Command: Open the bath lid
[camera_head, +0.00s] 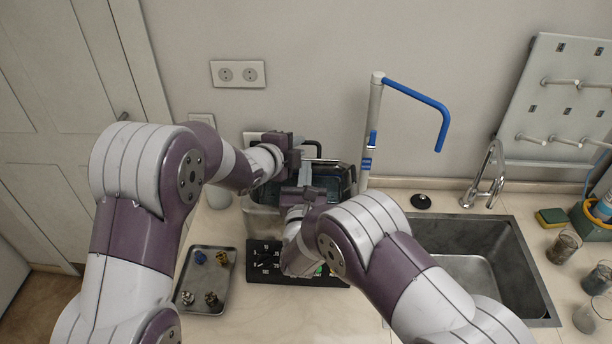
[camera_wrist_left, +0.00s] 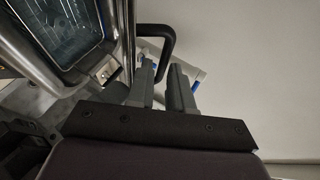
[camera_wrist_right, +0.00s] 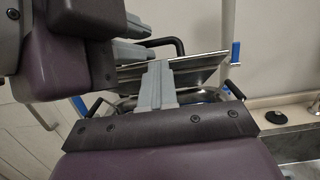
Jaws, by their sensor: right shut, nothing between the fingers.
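In the right wrist view the lid (camera_wrist_right: 190,68) stands tilted up from the bath's rim. The lid's black handle (camera_wrist_left: 168,42) runs between the fingertips of my left gripper (camera_wrist_left: 162,72), whose narrow gap the bar about fills. My left gripper also shows in the head view (camera_head: 300,145). My right gripper (camera_wrist_right: 156,68) is shut and empty, its tips close to the lid's edge; contact is unclear.
A black control panel (camera_head: 257,262) lies in front of the bath. A metal tray (camera_head: 207,308) with several small parts is at left. A stand with a blue-tipped arm (camera_head: 376,120) rises right of the bath. A sink (camera_head: 535,290) and tap (camera_head: 492,172) are farther right.

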